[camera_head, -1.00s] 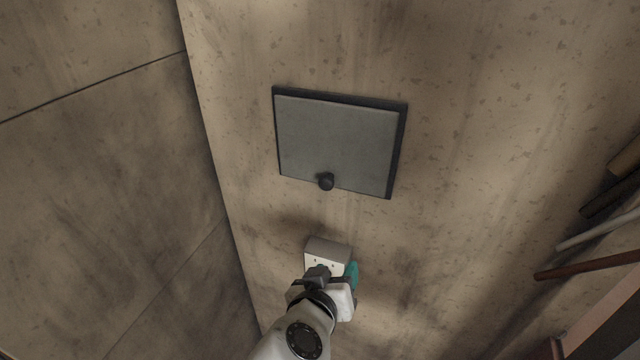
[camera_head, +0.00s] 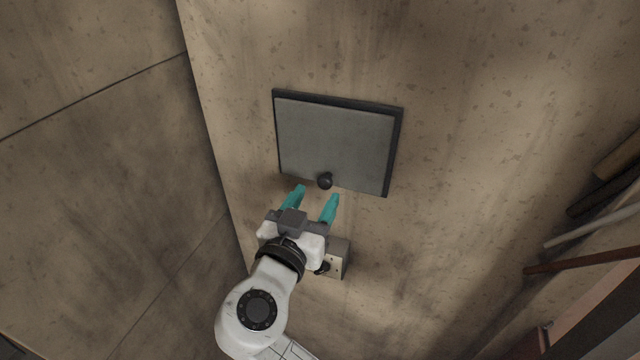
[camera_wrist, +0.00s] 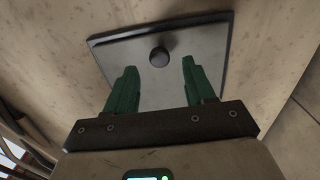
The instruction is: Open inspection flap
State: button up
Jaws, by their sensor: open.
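The inspection flap (camera_head: 335,140) is a grey panel in a dark frame on the wall, and it looks closed. Its dark round knob (camera_head: 325,181) sits at the middle of its lower edge. My gripper (camera_head: 317,192) is open and empty, with its two teal fingers pointing up just below the knob. In the wrist view the flap (camera_wrist: 200,52) lies ahead, and the knob (camera_wrist: 159,57) shows between and beyond the fingertips, apart from them.
A small grey box (camera_head: 338,258) is fixed to the wall below the flap, partly hidden by my wrist. Several pipes or rods (camera_head: 600,228) stand at the right edge.

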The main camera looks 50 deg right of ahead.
aim_at(324, 185)
jog(key=shift+p+x, duration=0.3)
jog(key=shift+x, duration=1.3)
grip_shut()
